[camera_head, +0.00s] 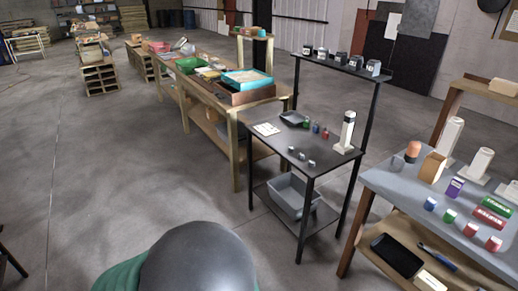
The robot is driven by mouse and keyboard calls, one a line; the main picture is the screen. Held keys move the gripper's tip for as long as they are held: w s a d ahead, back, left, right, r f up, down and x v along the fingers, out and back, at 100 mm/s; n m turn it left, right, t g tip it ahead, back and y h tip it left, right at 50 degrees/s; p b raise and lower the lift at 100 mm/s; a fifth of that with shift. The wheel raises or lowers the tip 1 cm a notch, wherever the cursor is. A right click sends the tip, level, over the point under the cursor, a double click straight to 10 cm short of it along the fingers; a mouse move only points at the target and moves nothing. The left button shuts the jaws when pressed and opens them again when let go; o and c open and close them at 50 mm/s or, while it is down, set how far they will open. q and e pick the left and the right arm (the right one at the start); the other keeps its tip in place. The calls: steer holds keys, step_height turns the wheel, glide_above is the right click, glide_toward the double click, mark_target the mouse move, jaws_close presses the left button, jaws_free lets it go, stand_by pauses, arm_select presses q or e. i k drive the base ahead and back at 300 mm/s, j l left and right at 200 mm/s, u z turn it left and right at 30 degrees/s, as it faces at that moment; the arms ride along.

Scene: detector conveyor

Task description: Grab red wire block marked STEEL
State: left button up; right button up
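No block can be read as STEEL from here. On the grey-topped table (393,193) at the right, a red box (488,219) with unreadable white lettering lies beside a green box (496,205). Small red blocks (493,243) (471,229) stand at its front, in a row with a green block (449,215) and a blue block (430,203). On the black table (286,138), several small coloured pieces (315,128) stand near its back; their markings are too small to read. Neither of my grippers is in view.
A white upright device (347,131) stands on the black table, with a grey bin (293,196) on its lower shelf. A long wooden bench (209,86) holds trays behind. A dark rounded shape (199,258) fills the bottom middle. Open floor (120,170) lies left.

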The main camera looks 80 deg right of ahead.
mark_target(494, 221)
steer(key=z, duration=2.95)
steer(key=l+z, duration=0.3)
steer(key=i+l+z, duration=0.15)
steer(key=l+z, duration=0.2)
steer(key=i+l+z, duration=0.1)
steer(key=l+z, duration=0.2)
steer(key=i+l+z, duration=0.2)
steer(key=l+z, duration=0.15)
